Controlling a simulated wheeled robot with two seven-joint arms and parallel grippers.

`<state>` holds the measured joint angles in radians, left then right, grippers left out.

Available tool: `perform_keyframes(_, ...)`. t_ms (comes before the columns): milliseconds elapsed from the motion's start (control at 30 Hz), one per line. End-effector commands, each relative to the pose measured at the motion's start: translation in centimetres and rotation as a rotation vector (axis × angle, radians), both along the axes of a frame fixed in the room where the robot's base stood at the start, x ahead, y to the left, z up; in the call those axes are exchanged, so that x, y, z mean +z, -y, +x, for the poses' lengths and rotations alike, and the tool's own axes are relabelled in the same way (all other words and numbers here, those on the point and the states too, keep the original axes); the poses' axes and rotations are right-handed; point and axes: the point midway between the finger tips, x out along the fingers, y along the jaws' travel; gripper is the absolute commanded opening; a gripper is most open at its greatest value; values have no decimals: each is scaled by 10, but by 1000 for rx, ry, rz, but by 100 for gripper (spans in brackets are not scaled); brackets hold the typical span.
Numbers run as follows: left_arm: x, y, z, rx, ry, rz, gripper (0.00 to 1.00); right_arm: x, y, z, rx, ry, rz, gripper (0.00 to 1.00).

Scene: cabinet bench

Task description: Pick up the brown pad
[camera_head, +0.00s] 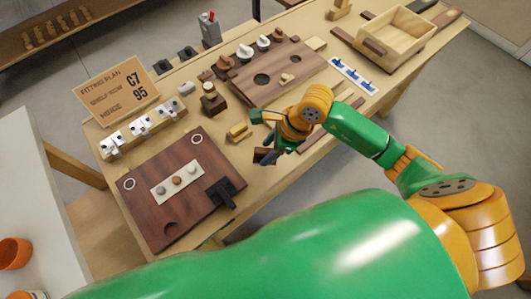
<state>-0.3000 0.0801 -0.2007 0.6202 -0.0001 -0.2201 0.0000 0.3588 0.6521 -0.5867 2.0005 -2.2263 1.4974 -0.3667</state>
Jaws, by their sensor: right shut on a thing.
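My right gripper (262,137) is over the middle of the bench, near its front edge. Its jaws are partly hidden by its own wrist. A small dark brown piece (261,155), which looks like the brown pad, shows at the jaws, and the gripper is shut on it. I cannot tell whether it still touches the bench. My left gripper is not in view.
A yellowish block (240,131) lies just left of the gripper. A dark brown board (205,201) with a white strip is at the left. Behind are a holed brown board (290,62), a sign (122,90) and a wooden box (397,38) at right.

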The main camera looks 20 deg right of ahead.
Motion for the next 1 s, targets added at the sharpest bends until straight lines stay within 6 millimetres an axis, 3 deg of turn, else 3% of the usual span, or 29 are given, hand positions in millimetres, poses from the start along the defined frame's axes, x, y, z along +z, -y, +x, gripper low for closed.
perform_keyframes(167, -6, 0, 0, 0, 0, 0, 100, 46, 15, -38, 4, 6, -7, 2)
perform_keyframes(233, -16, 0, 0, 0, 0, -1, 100, 52, 23, -60, 3, 1, -11, 2)
perform_keyframes(300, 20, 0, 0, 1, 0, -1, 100, 76, 27, -74, -5, -16, -8, 0)
perform_keyframes(400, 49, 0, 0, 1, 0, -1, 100, 86, 32, -89, -4, -16, -5, 0)
perform_keyframes(533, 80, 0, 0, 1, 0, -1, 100, 93, 37, -105, 0, -12, -3, 0)
perform_keyframes(633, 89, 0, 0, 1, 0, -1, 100, 91, 41, -115, -3, -9, -4, 0)
perform_keyframes(1000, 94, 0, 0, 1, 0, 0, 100, 89, 44, -124, 0, -1, 0, 0)
